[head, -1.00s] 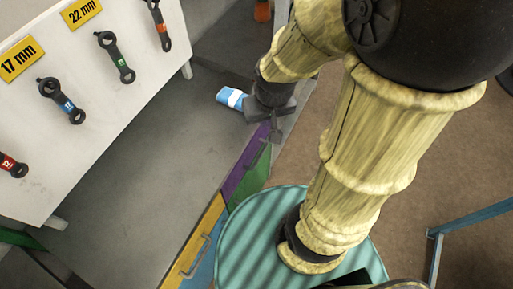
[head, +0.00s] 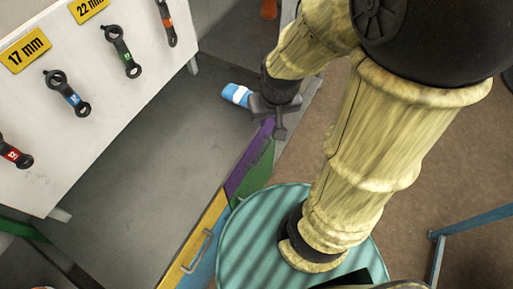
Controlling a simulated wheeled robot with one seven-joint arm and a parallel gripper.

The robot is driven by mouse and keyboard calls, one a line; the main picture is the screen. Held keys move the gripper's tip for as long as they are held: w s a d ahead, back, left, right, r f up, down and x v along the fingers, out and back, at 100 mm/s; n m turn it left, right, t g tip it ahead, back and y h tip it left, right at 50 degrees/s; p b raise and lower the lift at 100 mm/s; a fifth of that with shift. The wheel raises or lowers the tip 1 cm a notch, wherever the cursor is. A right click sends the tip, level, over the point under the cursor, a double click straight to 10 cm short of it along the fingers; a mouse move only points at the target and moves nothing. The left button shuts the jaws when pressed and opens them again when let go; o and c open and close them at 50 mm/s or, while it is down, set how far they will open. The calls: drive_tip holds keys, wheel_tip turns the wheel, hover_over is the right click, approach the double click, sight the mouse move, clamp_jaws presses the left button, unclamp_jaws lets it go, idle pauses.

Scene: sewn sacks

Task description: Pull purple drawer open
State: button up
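The purple drawer (head: 246,166) shows as a narrow purple front along the edge of the grey bench, just beyond the yellow drawer front. Its far end runs under my gripper (head: 279,128). My gripper points down at that far end, close to the front. Its dark fingers are small in the view, and I cannot tell whether they are apart or closed, or whether they touch the drawer. The purple drawer's handle is not clearly visible; the gripper covers that area. The drawer front looks in line with the yellow one.
A yellow drawer (head: 207,228) with a metal handle (head: 196,252) is nearer. A green panel (head: 257,172) lies below the purple one. A blue and white object (head: 237,95) lies on the grey bench top (head: 160,150) beside my gripper. A white board (head: 100,120) holds several wrenches. A blue metal frame (head: 470,222) stands at right.

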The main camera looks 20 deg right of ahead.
drive_tip(key=shift+o, duration=0.5)
drive_tip(key=w+d+f+g+y+b, duration=0.1)
drive_tip(key=d+f+g+b, duration=0.3)
drive_tip(key=f, duration=0.9)
drive_tip(key=shift+w+d+m+y, duration=0.3)
drive_tip(key=shift+w+d+m, duration=0.1)
drive_tip(key=shift+w+d, duration=0.15)
drive_tip(key=m+t+y+b, duration=0.4)
drive_tip(key=t+y+b, duration=0.3)
drive_tip(key=y+b, duration=0.55)
approach(264, 152)
drive_tip(key=s+d, duration=0.3)
drive_tip(key=d, duration=0.4)
drive_tip(key=shift+w+y+p, duration=0.1)
drive_tip(key=shift+y+p, duration=0.25)
drive_tip(key=shift+a, duration=0.1)
drive_tip(key=p+x, duration=0.2)
drive_tip(key=x, duration=0.6)
drive_tip(key=p+x, duration=0.2)
drive_tip(key=x, duration=0.7)
drive_tip(key=shift+w, duration=0.3)
clamp_jaws()
